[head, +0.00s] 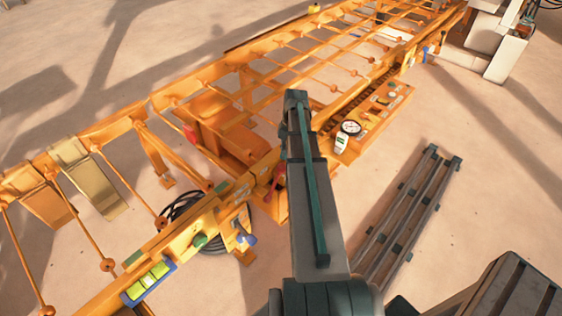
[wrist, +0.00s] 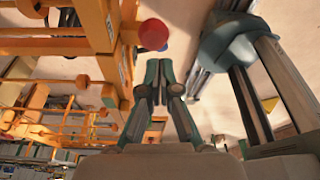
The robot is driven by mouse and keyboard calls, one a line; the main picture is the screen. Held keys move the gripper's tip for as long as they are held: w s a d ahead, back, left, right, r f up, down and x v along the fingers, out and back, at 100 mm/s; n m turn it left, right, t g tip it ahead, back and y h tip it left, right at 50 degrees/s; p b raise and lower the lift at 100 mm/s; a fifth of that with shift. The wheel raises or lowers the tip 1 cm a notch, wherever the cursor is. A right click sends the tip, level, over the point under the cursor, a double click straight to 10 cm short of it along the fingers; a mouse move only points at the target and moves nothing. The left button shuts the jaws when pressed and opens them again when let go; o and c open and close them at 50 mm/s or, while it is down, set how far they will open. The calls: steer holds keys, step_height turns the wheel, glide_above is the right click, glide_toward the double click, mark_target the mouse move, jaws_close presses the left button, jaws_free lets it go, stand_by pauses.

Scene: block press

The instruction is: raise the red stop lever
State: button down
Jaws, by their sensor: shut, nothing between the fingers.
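A round red knob (wrist: 153,34), which looks like the end of the red stop lever, shows at the top of the wrist view, next to an orange frame. My gripper (wrist: 156,72) is shut and empty, its fingertips just below the knob in that picture. A gap shows between them; how deep it is I cannot tell. In the head view a dark red part (head: 279,176) shows at the left edge of my arm, partly hidden by it. I cannot tell whether it is the same lever. My gripper cannot be made out in the head view.
The orange machine frame (head: 175,230) runs diagonally across the head view. A control box with a gauge (head: 350,128) sits right of my arm. A green button (head: 200,240) and yellow-green buttons (head: 148,282) are at lower left. Grey rails (head: 410,215) lie on open floor at right.

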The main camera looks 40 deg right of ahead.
steer(key=d, duration=0.1)
steer(key=d+r, duration=0.1)
steer(key=d, duration=0.1)
steer(key=w+d+b, duration=0.1)
steer(key=d, duration=0.1)
steer(key=shift+w+d+r, duration=0.1)
steer(key=shift+d+r, duration=0.1)
steer(key=shift+r, duration=0.1)
